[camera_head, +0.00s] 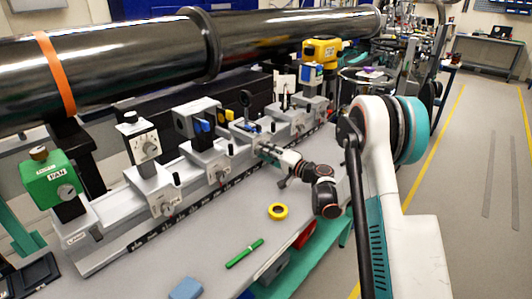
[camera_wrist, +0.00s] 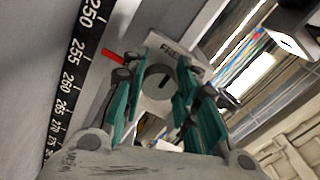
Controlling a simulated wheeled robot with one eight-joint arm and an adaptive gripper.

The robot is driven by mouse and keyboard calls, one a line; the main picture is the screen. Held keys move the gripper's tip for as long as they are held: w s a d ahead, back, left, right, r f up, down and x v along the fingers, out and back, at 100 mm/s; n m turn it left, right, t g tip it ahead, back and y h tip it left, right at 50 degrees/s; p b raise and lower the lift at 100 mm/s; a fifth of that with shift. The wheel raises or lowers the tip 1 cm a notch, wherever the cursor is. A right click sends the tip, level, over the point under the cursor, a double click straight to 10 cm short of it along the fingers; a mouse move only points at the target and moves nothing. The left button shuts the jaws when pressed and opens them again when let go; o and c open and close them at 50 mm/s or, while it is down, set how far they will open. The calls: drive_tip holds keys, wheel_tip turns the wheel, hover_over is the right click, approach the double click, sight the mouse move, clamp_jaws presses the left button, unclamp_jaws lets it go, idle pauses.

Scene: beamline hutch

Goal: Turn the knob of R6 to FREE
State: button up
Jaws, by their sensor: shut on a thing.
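The knob (camera_wrist: 158,80) is a round grey disc with a dark mark, on a light grey rider (camera_wrist: 165,42) in the wrist view. Lettering that looks like FREE is partly visible above it. My gripper (camera_wrist: 156,88) has its teal fingers on both sides of the knob and is shut on it. In the head view my gripper (camera_head: 264,149) reaches the front of a rider on the rail, and the knob is hidden there. I cannot read an R6 label. Which way the knob's mark points relative to the lettering is hard to tell.
The rail (camera_head: 110,222) carries several riders, including a green FAN box (camera_head: 49,182). A black scale (camera_wrist: 75,75) and a red pointer (camera_wrist: 112,56) lie beside the fingers. A dark tube runs behind.

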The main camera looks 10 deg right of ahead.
idle(0.3)
drive_tip(key=o, duration=1.1)
drive_tip(key=shift+c, duration=0.2)
drive_tip(key=v, duration=1.2)
